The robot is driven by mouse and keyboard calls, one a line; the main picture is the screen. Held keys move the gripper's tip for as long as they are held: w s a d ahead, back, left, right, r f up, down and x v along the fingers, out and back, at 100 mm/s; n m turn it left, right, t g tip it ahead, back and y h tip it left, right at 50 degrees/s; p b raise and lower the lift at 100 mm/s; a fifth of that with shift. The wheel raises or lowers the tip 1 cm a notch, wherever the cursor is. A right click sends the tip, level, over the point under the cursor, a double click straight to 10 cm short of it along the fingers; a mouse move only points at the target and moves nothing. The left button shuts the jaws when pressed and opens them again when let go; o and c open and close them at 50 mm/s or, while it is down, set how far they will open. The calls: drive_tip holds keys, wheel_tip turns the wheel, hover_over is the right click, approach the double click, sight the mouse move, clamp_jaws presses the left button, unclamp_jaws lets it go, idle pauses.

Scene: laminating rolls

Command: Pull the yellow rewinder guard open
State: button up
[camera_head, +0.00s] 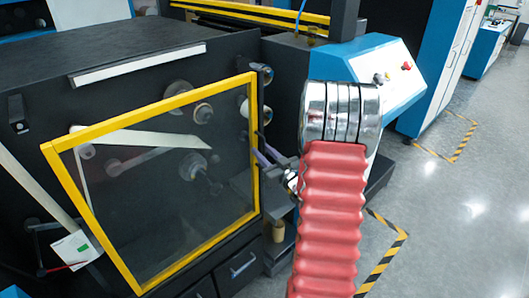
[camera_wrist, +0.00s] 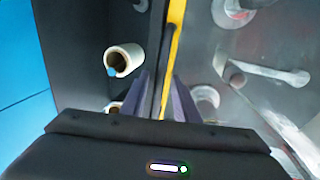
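The yellow rewinder guard (camera_head: 150,111) is a yellow frame around a clear panel on the dark machine's front in the head view. Its yellow edge bar (camera_wrist: 172,50) runs upright through the middle of the wrist view. My gripper (camera_head: 262,153) is at the guard's right upright bar, about halfway up. In the wrist view my gripper's fingers (camera_wrist: 161,85) lie one on each side of the bar, a narrow gap apart. I cannot tell whether they press on it. My arm hides part of the area right of the guard.
Rollers (camera_head: 203,113) show through the panel. A pale roll (camera_wrist: 124,60) stands just left of the bar in the wrist view. A blue and white console (camera_head: 385,62) is at the right. Grey floor (camera_head: 450,210) with striped tape is clear there.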

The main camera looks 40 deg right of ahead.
drive_tip(key=shift+c, duration=0.3)
clamp_jaws()
idle(0.3)
